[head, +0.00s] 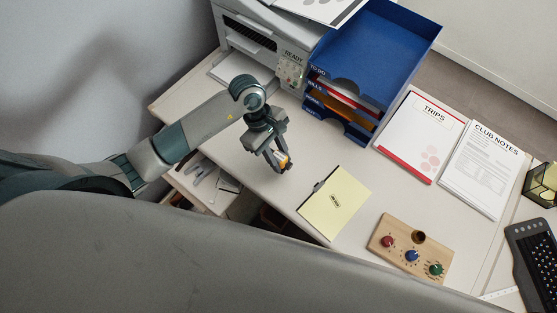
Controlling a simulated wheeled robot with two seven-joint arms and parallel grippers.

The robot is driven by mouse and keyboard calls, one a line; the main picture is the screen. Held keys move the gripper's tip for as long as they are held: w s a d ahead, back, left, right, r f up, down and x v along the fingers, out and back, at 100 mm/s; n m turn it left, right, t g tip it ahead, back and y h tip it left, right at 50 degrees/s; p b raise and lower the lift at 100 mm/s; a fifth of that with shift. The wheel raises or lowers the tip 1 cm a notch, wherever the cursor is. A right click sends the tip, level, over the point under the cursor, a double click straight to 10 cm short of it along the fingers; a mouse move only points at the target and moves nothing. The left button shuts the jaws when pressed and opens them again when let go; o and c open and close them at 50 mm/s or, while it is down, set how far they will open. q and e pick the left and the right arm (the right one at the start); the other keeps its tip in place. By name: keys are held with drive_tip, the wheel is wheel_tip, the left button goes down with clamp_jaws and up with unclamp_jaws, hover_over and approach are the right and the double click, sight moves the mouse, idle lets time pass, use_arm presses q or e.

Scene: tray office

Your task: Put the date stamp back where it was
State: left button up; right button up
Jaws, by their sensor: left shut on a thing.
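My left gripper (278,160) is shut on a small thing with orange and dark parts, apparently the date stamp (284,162). It holds it over the desk, left of the yellow pad (335,203) and in front of the printer. The fingers hide much of the stamp. A wooden rack (385,230) lies at the lower right of the desk. It carries a red stamp (388,241), a blue stamp (411,256) and a green stamp (435,269). A dark round empty hole (418,237) shows behind them. My right gripper is not in view.
A printer (262,45) and blue stacked trays (383,50) stand at the back. The TRIPS (416,138) and CLUB NOTES (482,168) papers lie to the right, with a keyboard (535,258) at the far right. An open drawer (205,185) shows below my left arm.

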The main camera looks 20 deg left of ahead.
use_arm(q)
drive_tip(key=shift+a+f, duration=0.1)
drive_tip(key=shift+a, duration=0.1)
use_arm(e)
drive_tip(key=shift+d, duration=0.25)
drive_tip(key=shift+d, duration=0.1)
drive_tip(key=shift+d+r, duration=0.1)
use_arm(q)
drive_tip(key=shift+f, duration=0.3)
wheel_tip(320, 180, down, 3)
drive_tip(key=shift+r+p, duration=0.15)
drive_tip(key=shift+p, duration=0.75)
drive_tip(key=shift+f, duration=0.35)
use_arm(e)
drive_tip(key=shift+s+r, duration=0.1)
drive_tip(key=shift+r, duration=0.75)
use_arm(q)
drive_tip(key=shift+f, duration=0.1)
